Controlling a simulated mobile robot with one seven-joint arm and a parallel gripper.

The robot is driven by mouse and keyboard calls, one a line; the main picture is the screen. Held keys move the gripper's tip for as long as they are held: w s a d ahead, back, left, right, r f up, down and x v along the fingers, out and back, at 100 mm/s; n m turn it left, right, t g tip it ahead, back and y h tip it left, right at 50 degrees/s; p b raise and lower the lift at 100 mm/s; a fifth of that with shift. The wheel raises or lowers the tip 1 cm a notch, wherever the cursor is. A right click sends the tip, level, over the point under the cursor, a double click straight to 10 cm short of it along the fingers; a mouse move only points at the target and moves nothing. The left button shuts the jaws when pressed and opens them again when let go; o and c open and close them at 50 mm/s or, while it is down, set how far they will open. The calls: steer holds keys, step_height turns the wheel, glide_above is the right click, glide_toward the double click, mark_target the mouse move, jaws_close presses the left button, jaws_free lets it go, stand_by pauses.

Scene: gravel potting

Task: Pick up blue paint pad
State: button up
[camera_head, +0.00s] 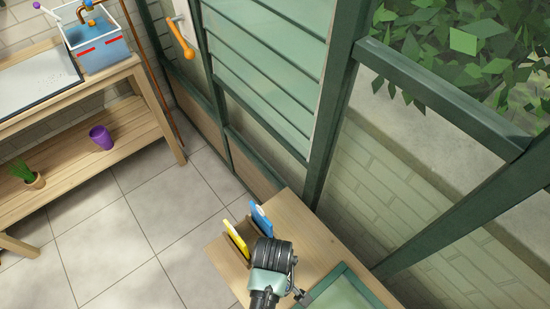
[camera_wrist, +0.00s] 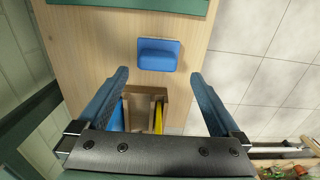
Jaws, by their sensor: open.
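The blue paint pad (camera_wrist: 158,55), a block with a raised handle-like top, lies on the wooden table in the wrist view. It is ahead of my gripper (camera_wrist: 160,82), between the lines of the two fingers but beyond their tips. My gripper is open and empty, with a finger on either side of the picture. In the head view my wrist covers the spot where this pad lies, and my fingers are hidden.
A wooden holder (camera_wrist: 146,95) with a blue piece (camera_head: 262,221) and a yellow piece (camera_head: 236,240) stands close by on the table (camera_head: 305,228). A green-framed panel (camera_head: 345,290) lies nearby. Glazed walls (camera_head: 265,70) rise beside the table. A shelf (camera_head: 110,140) stands across the floor.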

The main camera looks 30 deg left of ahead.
steer(key=shift+w+d+f+b, duration=0.1)
steer(key=shift+f+b, duration=0.1)
steer(key=shift+f, duration=1.35)
steer(key=shift+w+f+b, duration=0.1)
steer(key=shift+f+b, duration=0.05)
steer(key=shift+f, duration=1.4)
steer(key=shift+c, duration=0.2)
steer(key=c, duration=1.3)
steer(key=shift+r, duration=0.1)
step_height(320, 180, up, 10)
steer(key=shift+p, duration=0.8)
steer(key=o, duration=0.8)
steer(key=c, duration=0.6)
